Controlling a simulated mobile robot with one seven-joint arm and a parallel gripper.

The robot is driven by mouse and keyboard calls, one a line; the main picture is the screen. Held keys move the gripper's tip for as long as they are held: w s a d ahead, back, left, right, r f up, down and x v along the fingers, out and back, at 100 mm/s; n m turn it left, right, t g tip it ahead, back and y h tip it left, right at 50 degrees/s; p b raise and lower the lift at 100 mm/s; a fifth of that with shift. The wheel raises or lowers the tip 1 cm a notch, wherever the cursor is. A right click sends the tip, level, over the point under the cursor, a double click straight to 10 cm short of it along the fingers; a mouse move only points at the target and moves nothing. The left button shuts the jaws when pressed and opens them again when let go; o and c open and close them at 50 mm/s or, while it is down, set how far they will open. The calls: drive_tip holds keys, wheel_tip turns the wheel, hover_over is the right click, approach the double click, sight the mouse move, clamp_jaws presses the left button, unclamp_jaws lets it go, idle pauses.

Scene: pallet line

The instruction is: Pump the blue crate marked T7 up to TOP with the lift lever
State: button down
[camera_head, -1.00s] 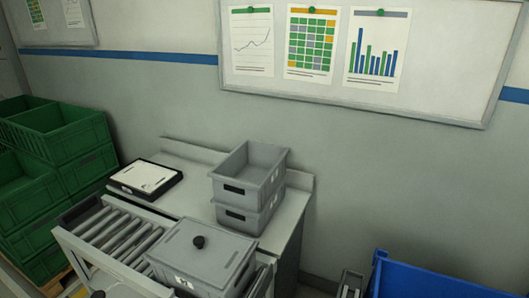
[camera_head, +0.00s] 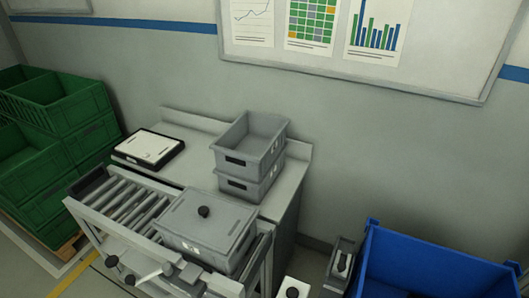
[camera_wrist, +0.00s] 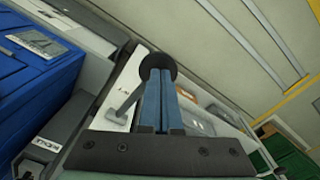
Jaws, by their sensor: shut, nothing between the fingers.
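The blue crate (camera_head: 440,263) stands at the lower right in the head view. In the wrist view the crate (camera_wrist: 38,75) is at the left, with a white label whose marking I cannot read surely. A lever with a round black knob (camera_wrist: 157,64) rises from a white panel (camera_wrist: 112,112) in the wrist view. The knob (camera_head: 292,292) also shows at the bottom edge of the head view. My gripper (camera_wrist: 165,78) is shut and empty, its fingertips over the knob in the picture. I cannot tell whether they touch it. It is not identifiable in the head view.
A grey slotted post (camera_head: 341,262) stands between panel and crate. To the left are a roller conveyor (camera_head: 118,205), a lidded grey box (camera_head: 205,222), stacked grey bins (camera_head: 250,160) and green crates (camera_head: 60,150). A whiteboard (camera_head: 440,75) hangs on the wall.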

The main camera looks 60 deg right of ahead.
drive_tip(key=shift+r, duration=0.1)
wheel_tip(320, 180, up, 6)
drive_tip(key=p, duration=0.6)
idle(0.4)
